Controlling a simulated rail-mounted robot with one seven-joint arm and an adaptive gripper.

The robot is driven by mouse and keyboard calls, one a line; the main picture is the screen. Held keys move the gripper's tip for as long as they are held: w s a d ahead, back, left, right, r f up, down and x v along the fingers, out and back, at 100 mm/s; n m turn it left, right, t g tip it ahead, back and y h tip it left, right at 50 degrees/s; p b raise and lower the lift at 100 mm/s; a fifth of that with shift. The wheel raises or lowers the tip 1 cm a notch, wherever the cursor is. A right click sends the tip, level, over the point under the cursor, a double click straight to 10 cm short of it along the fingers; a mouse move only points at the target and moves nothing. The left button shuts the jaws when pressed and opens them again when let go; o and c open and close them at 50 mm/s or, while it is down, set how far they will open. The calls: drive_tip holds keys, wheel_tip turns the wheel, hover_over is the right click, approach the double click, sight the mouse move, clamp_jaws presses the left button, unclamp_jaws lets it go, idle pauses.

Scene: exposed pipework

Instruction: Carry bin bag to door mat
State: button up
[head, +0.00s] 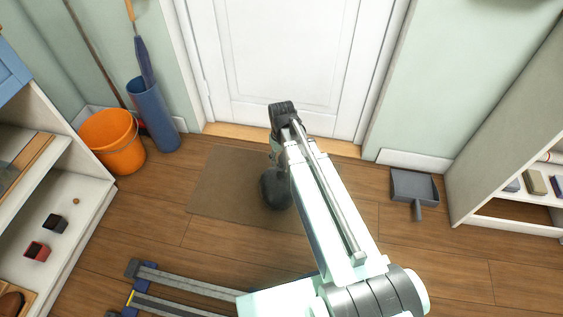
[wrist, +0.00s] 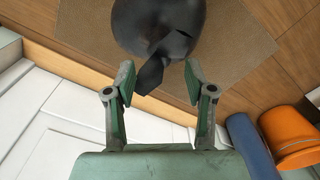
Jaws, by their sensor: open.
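The black bin bag (head: 275,190) rests on the brown door mat (head: 222,185), towards the right part of the mat in the head view, partly hidden by my arm. In the wrist view the round bag (wrist: 158,25) has its tied neck (wrist: 152,76) pointing towards my gripper (wrist: 159,78). The gripper is open, with one finger on each side of the neck's end and a visible gap on both sides. The mat (wrist: 85,30) shows around the bag there. In the head view my gripper is largely hidden by the arm.
The white door (head: 280,60) stands behind the mat. An orange bucket (head: 112,140) and a blue umbrella stand (head: 155,115) are at left. A grey dustpan (head: 414,188) lies at right. Shelves (head: 85,195) flank both sides. Wooden floor is clear right of the mat.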

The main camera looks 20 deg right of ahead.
wheel_tip(320, 180, up, 5)
drive_tip(key=shift+f+p, duration=0.2)
drive_tip(key=shift+p, duration=0.45)
drive_tip(key=s+d+r+m+g+h, duration=0.1)
drive_tip(key=s+d+r+m+h, duration=0.15)
drive_tip(key=d+r, duration=0.45)
drive_tip(key=s+d+r+m+h, duration=0.2)
drive_tip(key=s+d+r+h, duration=0.15)
drive_tip(key=d+r, duration=0.45)
drive_tip(key=s+d+r+m+g+h, duration=0.4)
drive_tip(key=s+d+r+m, duration=0.4)
drive_tip(key=s+d+r, duration=0.5)
drive_tip(key=shift+s+r, duration=0.4)
drive_tip(key=shift+r, duration=0.1)
drive_tip(key=shift+a, duration=0.1)
